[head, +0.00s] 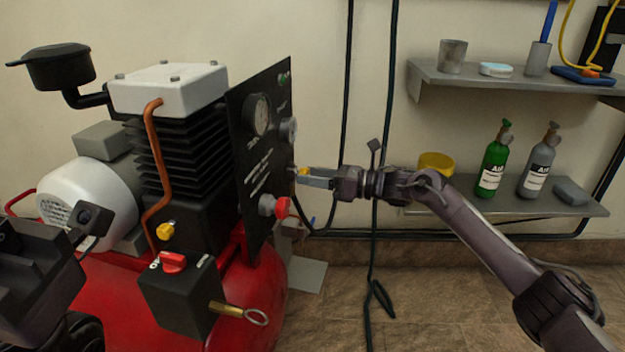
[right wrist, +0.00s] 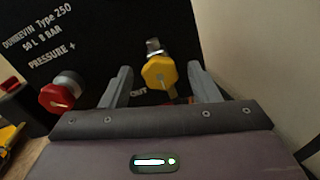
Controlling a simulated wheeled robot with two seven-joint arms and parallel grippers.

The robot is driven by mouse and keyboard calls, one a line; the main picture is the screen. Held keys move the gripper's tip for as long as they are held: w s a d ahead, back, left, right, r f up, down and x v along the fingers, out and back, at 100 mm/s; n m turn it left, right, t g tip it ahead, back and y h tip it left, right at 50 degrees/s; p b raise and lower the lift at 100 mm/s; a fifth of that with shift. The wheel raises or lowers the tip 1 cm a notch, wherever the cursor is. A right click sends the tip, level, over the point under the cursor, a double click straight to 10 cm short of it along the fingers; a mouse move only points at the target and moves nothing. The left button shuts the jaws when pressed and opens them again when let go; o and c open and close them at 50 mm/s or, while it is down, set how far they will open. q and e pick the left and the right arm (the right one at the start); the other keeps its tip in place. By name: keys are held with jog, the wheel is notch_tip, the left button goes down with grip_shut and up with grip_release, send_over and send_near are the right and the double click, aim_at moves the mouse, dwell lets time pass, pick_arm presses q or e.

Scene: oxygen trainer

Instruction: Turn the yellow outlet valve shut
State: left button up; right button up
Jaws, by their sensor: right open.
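The yellow outlet valve (right wrist: 160,72) shows in the right wrist view as a yellow knob on a metal stem on the black panel. In the head view it is a small yellow spot (head: 303,171) at the panel's right edge, partly hidden by my gripper. My right gripper (head: 312,178) points left at the panel. In the right wrist view its two fingers stand apart, one on each side of the yellow knob, with visible gaps; neither clearly touches it. My left gripper (head: 90,217) is at the lower left edge, partly cut off; its jaw opening is unclear.
A red knob (head: 274,206) is below the valve on the black panel (head: 255,150), left of it in the wrist view. A gauge (head: 257,114) is above. The red compressor tank (head: 250,300) fills the left. Wall shelves (head: 500,206) hold bottles at right. Dark cables hang behind my right arm.

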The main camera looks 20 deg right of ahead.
jog(key=shift+w+a, duration=0.1)
jog(key=shift+a, duration=0.05)
jog(key=c, duration=1)
jog(key=shift+o, duration=0.2)
